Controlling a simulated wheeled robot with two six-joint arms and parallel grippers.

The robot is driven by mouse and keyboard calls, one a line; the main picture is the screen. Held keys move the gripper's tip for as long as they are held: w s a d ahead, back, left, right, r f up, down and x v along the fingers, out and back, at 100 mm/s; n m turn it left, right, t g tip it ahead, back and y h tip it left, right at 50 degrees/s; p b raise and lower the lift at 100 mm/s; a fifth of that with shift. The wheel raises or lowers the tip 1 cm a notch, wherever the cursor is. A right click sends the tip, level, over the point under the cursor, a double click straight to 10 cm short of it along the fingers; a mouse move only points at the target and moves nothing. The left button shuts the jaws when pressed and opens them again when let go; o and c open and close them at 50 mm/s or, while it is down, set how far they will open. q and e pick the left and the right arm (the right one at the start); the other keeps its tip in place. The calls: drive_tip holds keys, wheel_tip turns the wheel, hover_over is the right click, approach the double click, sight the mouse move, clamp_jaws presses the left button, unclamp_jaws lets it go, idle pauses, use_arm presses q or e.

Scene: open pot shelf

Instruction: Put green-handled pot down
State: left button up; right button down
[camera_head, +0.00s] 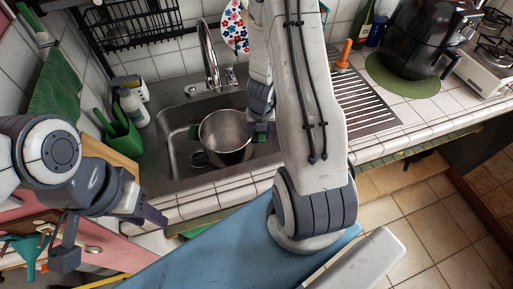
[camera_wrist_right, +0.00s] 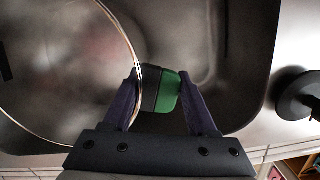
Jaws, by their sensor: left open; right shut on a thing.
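The steel pot (camera_head: 224,140) is over the sink (camera_head: 180,165), upright, with its round opening up. I cannot tell whether its base touches the sink floor. My right gripper (camera_head: 261,128) is shut on the pot's green handle at its right side. In the right wrist view the fingers (camera_wrist_right: 160,92) close on both sides of the green handle (camera_wrist_right: 167,90). The pot's rim (camera_wrist_right: 128,40) curves along the left of that view. My left gripper (camera_head: 108,235) is open and empty, low on the left, in front of the counter and away from the pot.
The faucet (camera_head: 208,60) rises behind the sink. A green container (camera_head: 121,132) and a soap bottle (camera_head: 133,106) stand left of it. A ridged drainboard (camera_head: 362,100) lies to the right, then a dark appliance (camera_head: 420,38) on a green mat (camera_head: 400,78).

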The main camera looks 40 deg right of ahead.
drive_tip(key=shift+f+b, duration=1.95)
drive_tip(key=shift+f, duration=0.35)
drive_tip(key=shift+r, duration=0.15)
drive_tip(key=c, duration=0.6)
unclamp_jaws()
drive_tip(key=shift+f, duration=0.25)
drive_tip(key=o, duration=0.4)
drive_tip(key=shift+r, duration=0.15)
